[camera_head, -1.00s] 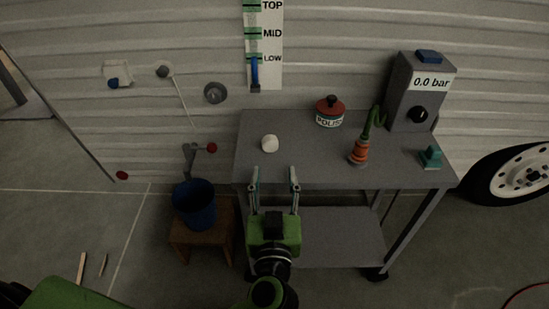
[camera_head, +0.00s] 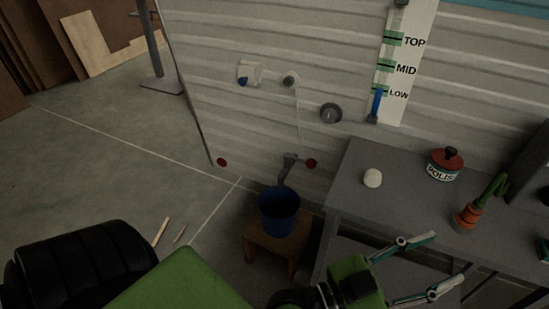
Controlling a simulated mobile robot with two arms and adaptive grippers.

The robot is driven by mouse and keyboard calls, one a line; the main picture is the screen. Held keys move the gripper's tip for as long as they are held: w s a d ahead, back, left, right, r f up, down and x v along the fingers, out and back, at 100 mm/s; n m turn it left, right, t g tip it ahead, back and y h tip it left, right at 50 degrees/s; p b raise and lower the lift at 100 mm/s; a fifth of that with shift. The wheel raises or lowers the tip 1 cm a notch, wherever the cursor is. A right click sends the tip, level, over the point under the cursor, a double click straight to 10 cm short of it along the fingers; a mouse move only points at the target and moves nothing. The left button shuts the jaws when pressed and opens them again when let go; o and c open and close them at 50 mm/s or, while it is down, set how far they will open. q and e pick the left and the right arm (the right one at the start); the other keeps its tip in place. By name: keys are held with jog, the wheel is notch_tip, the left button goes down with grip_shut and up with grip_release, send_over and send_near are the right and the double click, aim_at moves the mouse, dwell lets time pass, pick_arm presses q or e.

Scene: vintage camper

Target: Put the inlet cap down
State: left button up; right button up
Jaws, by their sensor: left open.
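A small white rounded piece (camera_head: 372,178), which looks to be the inlet cap, rests on the left part of the grey cart's top (camera_head: 395,212). My left gripper (camera_head: 446,260) is open, its two fingers apart with nothing between them. It is in front of the cart, lower right of the white piece in the picture and apart from it. A grey round fitting (camera_head: 289,81) with a thin cord hanging from it is on the camper wall. My right gripper is not in view.
A red-lidded polish tin (camera_head: 444,164) and an orange-and-green item (camera_head: 467,215) stand on the cart. A blue bucket (camera_head: 279,212) sits on a wooden stool (camera_head: 262,243) left of the cart. Wood strips (camera_head: 161,232) lie on the floor, otherwise open at left.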

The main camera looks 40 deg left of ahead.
pick_arm(q)
jog(key=s+a+f+g+y, duration=0.2)
jog(key=f+g, duration=0.2)
jog(key=f, duration=0.4)
jog(key=s+a+f+g+y, duration=0.1)
jog(key=s+a+f+g, duration=0.15)
jog(key=f, duration=0.45)
jog(key=s+a+f+n+g+y, duration=0.3)
jog(key=s+a+f+y, duration=0.1)
jog(key=a, duration=0.4)
jog(key=s+a+f+n+g+y, duration=0.3)
jog(key=s+a+f+y, duration=0.1)
jog(key=s+a+f, duration=0.2)
jog(key=s+a, duration=0.1)
jog(key=a, duration=0.1)
jog(key=shift+a+f, duration=0.25)
jog(key=shift+a, duration=0.1)
jog(key=shift+g, duration=0.25)
